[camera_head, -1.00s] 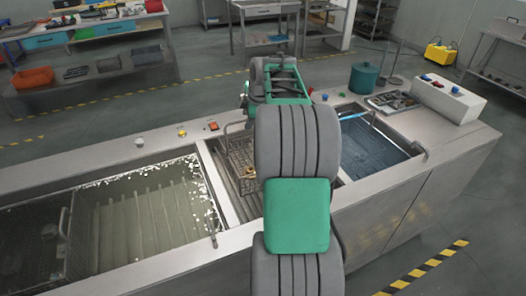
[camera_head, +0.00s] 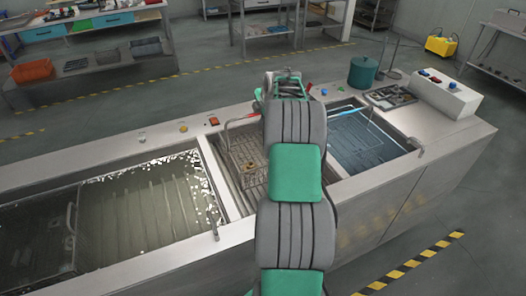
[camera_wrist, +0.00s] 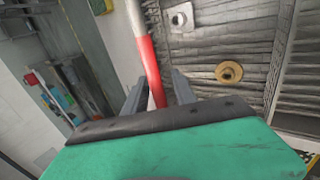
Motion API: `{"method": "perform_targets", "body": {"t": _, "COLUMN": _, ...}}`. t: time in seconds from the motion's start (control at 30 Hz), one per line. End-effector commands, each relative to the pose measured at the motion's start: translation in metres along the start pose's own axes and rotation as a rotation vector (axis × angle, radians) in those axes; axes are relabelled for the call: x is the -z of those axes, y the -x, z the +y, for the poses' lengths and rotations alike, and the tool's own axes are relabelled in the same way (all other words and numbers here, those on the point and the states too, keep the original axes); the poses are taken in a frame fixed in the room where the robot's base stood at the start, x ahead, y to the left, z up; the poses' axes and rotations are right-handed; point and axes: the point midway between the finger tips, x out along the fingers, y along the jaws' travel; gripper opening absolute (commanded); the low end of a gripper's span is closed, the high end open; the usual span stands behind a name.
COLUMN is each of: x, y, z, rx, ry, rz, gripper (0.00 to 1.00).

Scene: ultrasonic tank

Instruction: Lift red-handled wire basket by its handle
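The wire basket (camera_head: 246,150) sits in the middle bay of the long metal tank bench in the head view, partly hidden by my arm. Its handle arches up at the basket's far side. In the wrist view the handle (camera_wrist: 147,55) is a bar with a red section and a white section. My gripper (camera_wrist: 158,76) is open, with one finger on each side of the red section and visible gaps beside it. In the head view the fingers are hidden. A brass ring (camera_wrist: 229,72) and a metal nut-like part (camera_wrist: 181,17) lie in the basket.
A tank of cloudy liquid (camera_head: 140,215) with a mesh basket (camera_head: 35,235) is on the left. A blue liquid tank (camera_head: 362,140) is on the right. A green pot (camera_head: 362,73) and a control box (camera_head: 445,94) stand at the bench's right end.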

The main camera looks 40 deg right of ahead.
Motion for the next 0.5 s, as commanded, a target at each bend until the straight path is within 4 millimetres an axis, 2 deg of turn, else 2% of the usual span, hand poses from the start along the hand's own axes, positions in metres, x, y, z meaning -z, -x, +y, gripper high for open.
{"method": "perform_targets", "body": {"t": 0.07, "x": 0.0000, "y": 0.0001, "z": -0.0001, "rx": 0.000, "ry": 0.000, "rz": 0.000, "gripper": 0.25}}
{"method": "perform_targets", "body": {"t": 0.37, "x": 0.0001, "y": 0.0003, "z": 0.0000, "rx": 0.000, "ry": 0.000, "rz": 0.000, "gripper": 0.00}}
{"method": "perform_targets", "body": {"t": 0.5, "x": 0.0001, "y": 0.0003, "z": -0.0001, "rx": 0.000, "ry": 0.000, "rz": 0.000, "gripper": 0.00}}
